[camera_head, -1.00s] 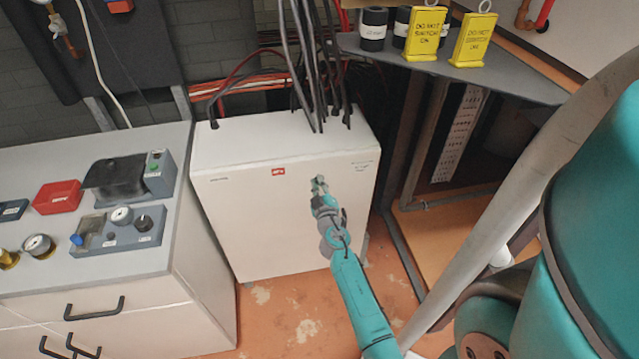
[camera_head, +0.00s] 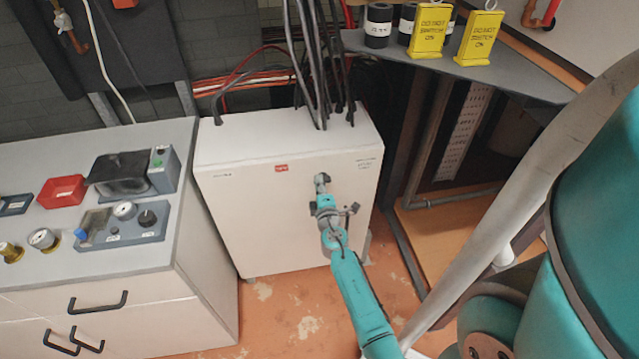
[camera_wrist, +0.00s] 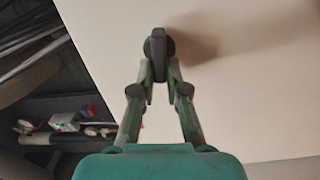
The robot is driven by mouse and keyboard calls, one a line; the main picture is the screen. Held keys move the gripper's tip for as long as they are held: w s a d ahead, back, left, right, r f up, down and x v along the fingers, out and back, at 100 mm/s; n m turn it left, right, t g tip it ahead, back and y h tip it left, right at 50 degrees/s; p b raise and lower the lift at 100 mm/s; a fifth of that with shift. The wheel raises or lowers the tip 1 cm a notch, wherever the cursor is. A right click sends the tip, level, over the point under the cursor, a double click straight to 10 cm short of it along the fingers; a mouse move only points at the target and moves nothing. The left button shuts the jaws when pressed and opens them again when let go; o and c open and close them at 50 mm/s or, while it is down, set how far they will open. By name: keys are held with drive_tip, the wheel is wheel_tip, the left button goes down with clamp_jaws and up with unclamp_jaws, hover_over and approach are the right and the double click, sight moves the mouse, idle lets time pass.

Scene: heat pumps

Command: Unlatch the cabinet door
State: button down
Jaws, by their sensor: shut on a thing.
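The white cabinet (camera_head: 260,220) stands on the floor in the middle of the head view, its front door closed. Its pale front fills much of the wrist view (camera_wrist: 240,100). A small dark round latch (camera_wrist: 158,42) sits on that front; in the head view it shows (camera_head: 322,179) right of the red label. My gripper (camera_wrist: 160,72) is shut on the latch, with one finger on each side of it. In the head view my gripper (camera_head: 325,197) is against the cabinet front, and its fingertips are too small to make out.
A grey-topped bench (camera_head: 130,255) with gauges, a red box (camera_head: 62,191) and drawer handles stands close on the left. Black cables (camera_head: 312,70) rise from the cabinet top. A grey shelf (camera_head: 470,72) with yellow tags stands at the right. Orange floor lies clear below the cabinet.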

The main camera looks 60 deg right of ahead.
drive_tip(key=shift+w+f+n, duration=0.1)
drive_tip(key=shift+n, duration=0.4)
drive_tip(key=c, duration=1.2)
unclamp_jaws()
drive_tip(key=shift+a, duration=0.1)
drive_tip(key=v, duration=1.2)
